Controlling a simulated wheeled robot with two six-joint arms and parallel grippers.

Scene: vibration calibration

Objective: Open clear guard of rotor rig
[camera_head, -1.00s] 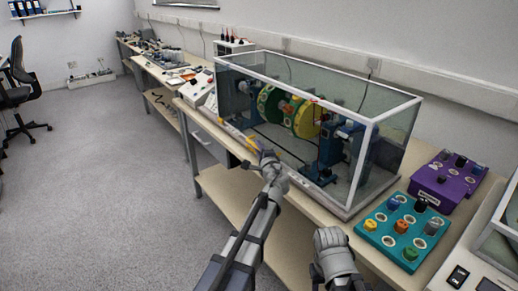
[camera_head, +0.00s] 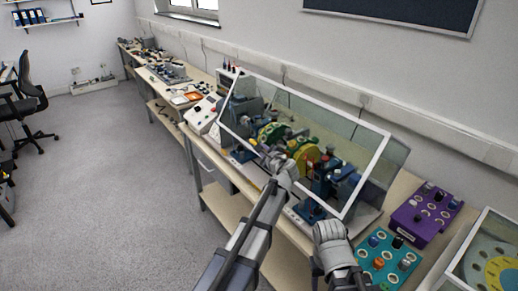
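The clear guard (camera_head: 345,118) of the rotor rig has a white frame and is tilted, its front edge raised off the base. The rotor rig (camera_head: 305,158) under it shows green and yellow discs and blue supports. My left gripper (camera_head: 270,155) is at the front opening, in front of the discs, below the raised guard. Its fingers are small and partly hidden, so I cannot tell whether they are open or touch the guard. My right arm shows at the bottom (camera_head: 330,234), in front of the rig's right end; its fingertips are not clear.
A purple box (camera_head: 425,213) with knobs and a teal tray (camera_head: 385,262) with coloured parts stand right of the rig. Another clear-covered unit (camera_head: 490,250) is at the far right. A white control box (camera_head: 202,114) stands left of the rig.

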